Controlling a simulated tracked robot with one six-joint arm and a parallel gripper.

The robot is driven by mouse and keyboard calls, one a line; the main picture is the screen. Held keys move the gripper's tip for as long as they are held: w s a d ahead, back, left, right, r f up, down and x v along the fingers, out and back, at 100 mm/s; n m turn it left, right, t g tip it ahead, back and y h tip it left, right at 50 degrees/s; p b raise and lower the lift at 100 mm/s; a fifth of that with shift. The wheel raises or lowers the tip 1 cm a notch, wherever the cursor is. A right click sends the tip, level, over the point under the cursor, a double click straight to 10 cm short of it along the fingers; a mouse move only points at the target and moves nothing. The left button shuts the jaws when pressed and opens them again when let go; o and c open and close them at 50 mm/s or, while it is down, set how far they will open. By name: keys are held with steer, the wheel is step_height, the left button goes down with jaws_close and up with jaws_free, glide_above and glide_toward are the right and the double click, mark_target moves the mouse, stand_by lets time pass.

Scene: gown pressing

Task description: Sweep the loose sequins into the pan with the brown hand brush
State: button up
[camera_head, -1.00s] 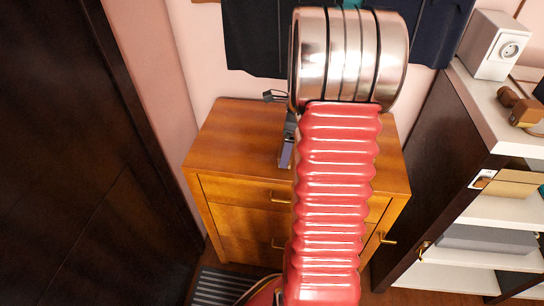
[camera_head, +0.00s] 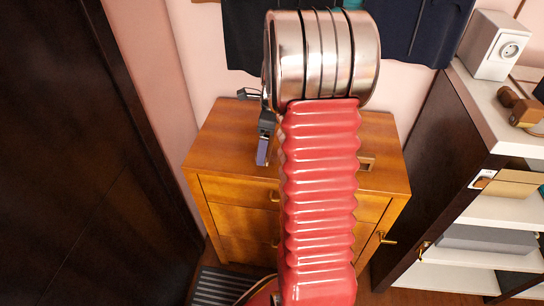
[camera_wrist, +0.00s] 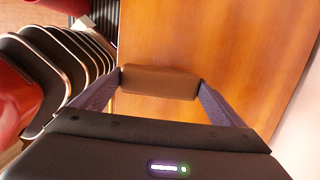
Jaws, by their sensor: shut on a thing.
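My gripper (camera_wrist: 160,83) is shut on the brown hand brush (camera_wrist: 160,89), which spans between its two fingers in the wrist view. The wooden cabinet top (camera_wrist: 205,35) is beyond the brush; I cannot tell whether they touch. In the head view my gripper (camera_head: 263,150) shows over the left-middle part of the cabinet top (camera_head: 215,150), partly hidden by my arm. The brush cannot be made out there. No loose sequins can be made out in either view. A small brown-edged object (camera_head: 367,163) shows just right of my arm on the cabinet top; I cannot tell whether it is the pan.
The cabinet has drawers (camera_head: 238,190) with brass handles. Dark garments (camera_head: 415,30) hang behind it. A dark panel (camera_head: 60,150) stands at left. White shelving (camera_head: 500,212) stands at right, with a grey-white box (camera_head: 492,45) and a wooden-handled object (camera_head: 520,104) on top.

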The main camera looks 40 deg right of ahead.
steer(key=shift+w+a, duration=1.05)
steer(key=shift+w, duration=0.35)
steer(key=shift+w+a, duration=1.05)
steer(key=shift+w, duration=0.3)
steer(key=shift+f, duration=1.05)
steer(key=shift+s, duration=0.1)
steer(key=shift+s+d, duration=0.7)
steer(key=shift+s, duration=0.2)
steer(key=shift+s+d, duration=0.7)
steer(key=shift+s, duration=0.15)
steer(key=shift+s, duration=0.1)
steer(key=shift+s+d, duration=1.35)
steer(key=shift+s, duration=0.3)
steer(key=shift+s+d, duration=0.7)
steer(key=shift+s, duration=0.2)
steer(key=shift+s+d, duration=0.7)
steer(key=shift+s, duration=0.2)
